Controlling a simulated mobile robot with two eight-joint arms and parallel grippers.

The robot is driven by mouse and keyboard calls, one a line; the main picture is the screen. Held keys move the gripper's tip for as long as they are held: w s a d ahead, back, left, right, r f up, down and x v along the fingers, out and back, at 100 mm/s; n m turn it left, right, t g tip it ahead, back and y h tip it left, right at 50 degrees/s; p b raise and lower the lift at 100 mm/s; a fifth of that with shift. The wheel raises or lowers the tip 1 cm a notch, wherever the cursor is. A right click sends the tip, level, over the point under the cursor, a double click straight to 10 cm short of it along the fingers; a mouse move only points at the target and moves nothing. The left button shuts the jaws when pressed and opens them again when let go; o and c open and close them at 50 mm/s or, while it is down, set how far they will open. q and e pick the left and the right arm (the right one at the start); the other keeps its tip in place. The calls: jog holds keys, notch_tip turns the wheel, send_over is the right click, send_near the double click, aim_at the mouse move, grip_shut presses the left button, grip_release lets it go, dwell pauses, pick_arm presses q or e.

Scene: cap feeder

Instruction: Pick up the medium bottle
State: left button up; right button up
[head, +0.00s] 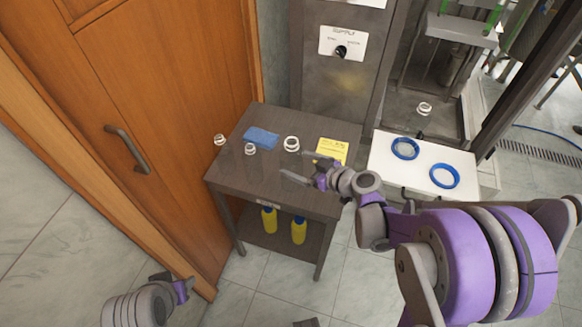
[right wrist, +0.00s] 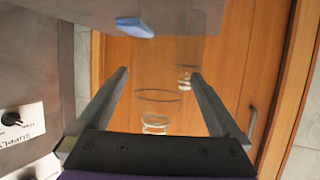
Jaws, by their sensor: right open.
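Three clear bottles with white neck rings stand on the dark table (head: 275,186): one at the left edge (head: 219,140), one in the middle (head: 250,149), and one at the right with the widest-looking ring (head: 291,143). Their bodies hardly show, and I cannot tell which is the medium one. My right gripper (head: 305,168) is open and empty, just in front of the right bottle. In the right wrist view, a clear bottle (right wrist: 157,104) shows beyond and between its fingers, apart from them; another (right wrist: 187,50) stands farther off. My left gripper (head: 184,289) is low at the left; its fingers are unclear.
A blue sponge (head: 261,138) and a yellow card (head: 331,151) lie on the table. Two yellow bottles (head: 269,220) (head: 299,230) stand on the lower shelf. A white surface with blue rings (head: 405,148) is at the right. A wooden door (head: 160,90) borders the left.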

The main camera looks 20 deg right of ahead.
jog(key=x, duration=0.6)
jog(key=shift+r, duration=0.25)
jog(key=c, duration=1.1)
